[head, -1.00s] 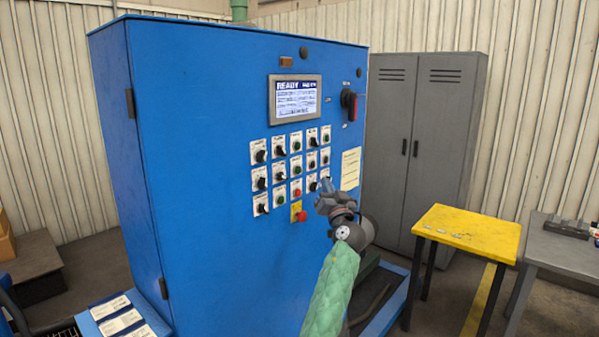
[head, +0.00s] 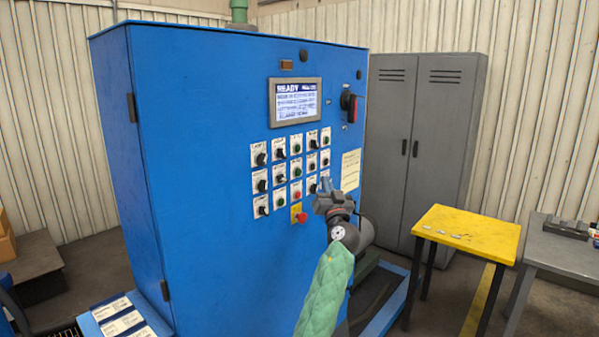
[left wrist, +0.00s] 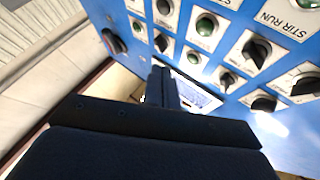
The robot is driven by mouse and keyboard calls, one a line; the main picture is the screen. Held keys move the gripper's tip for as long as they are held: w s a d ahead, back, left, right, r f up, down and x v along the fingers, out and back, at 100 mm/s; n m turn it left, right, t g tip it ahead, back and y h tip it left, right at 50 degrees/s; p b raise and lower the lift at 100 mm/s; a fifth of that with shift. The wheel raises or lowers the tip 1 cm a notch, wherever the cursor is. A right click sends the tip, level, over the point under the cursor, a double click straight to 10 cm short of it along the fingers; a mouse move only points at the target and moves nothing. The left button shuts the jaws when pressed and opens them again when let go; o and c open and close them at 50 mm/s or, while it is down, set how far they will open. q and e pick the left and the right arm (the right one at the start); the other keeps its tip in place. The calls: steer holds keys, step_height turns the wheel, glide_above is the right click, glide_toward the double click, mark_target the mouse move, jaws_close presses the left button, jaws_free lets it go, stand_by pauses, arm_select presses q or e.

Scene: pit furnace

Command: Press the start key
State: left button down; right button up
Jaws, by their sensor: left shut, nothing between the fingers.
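The blue cabinet's control panel carries rows of black selector switches and green push buttons, with one red button (head: 296,195). Green buttons show in the head view, one of them at the upper middle (head: 296,147), and in the left wrist view (left wrist: 205,26). I cannot read which control is the start key; "STIR RUN" is the one clear label, in the left wrist view. My left gripper (head: 325,186) is shut and empty, in front of the panel's lower right controls, hiding part of them. Contact with the panel cannot be told. My right gripper is out of view.
A screen (head: 296,100) reading READY sits above the controls. A red mushroom button (head: 301,217) is below them, and a red-handled rotary switch (head: 350,104) at right. A yellow table (head: 465,232) and grey locker (head: 420,140) stand to the right.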

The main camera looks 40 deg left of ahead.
mark_target(298, 172)
arm_select(q)
steer(key=a+p, duration=0.1)
steer(key=a, duration=0.6)
steer(key=shift+w, duration=0.25)
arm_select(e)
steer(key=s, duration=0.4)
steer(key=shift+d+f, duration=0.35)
arm_select(q)
steer(key=shift+a, duration=0.1)
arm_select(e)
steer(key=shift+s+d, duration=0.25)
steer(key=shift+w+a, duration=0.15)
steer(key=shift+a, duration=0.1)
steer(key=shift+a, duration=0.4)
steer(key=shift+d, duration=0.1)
